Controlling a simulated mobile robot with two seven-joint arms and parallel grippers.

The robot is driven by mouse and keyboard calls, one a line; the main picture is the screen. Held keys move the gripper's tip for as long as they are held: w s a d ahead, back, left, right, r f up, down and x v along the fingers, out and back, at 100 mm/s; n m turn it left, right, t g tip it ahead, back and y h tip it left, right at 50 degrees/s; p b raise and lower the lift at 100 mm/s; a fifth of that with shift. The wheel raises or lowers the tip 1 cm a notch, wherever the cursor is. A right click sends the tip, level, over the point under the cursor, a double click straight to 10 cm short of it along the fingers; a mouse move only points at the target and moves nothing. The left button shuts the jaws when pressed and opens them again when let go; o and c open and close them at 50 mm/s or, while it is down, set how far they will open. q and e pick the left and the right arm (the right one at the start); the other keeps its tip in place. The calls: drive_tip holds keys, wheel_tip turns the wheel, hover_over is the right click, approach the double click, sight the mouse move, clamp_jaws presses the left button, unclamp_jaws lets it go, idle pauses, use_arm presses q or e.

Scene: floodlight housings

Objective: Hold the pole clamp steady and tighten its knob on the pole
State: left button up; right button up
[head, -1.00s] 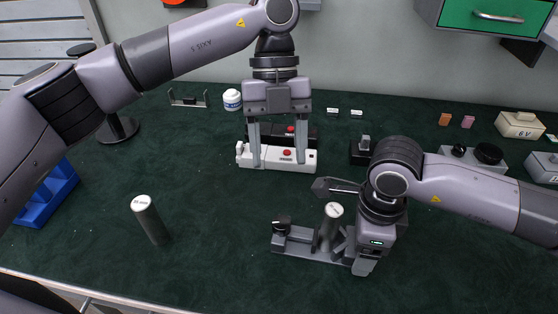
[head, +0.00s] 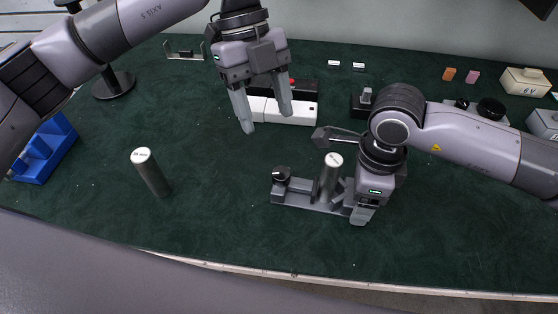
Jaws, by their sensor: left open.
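The pole clamp (head: 296,198) is a grey bar lying low on the green table, with a black knob (head: 281,175) at its left end. A short silver pole (head: 328,178) with a white-labelled top stands upright at the clamp. My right gripper (head: 345,190) is at the clamp's right end, close beside the pole. Its fingers are partly hidden, so I cannot tell whether they grip the clamp. My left gripper (head: 266,121) is open and empty, pointing down above and behind the clamp, apart from the knob.
A second labelled pole (head: 151,173) stands at the left. A white box (head: 295,112) is behind my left gripper. A blue bin (head: 45,150) is at the far left, and a 6V box (head: 524,82) at the right. The front middle of the table is clear.

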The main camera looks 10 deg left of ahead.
sight(281, 172)
use_arm(q)
drive_tip(key=x, duration=1.1)
drive_tip(key=shift+r, duration=0.1)
drive_tip(key=c, duration=1.1)
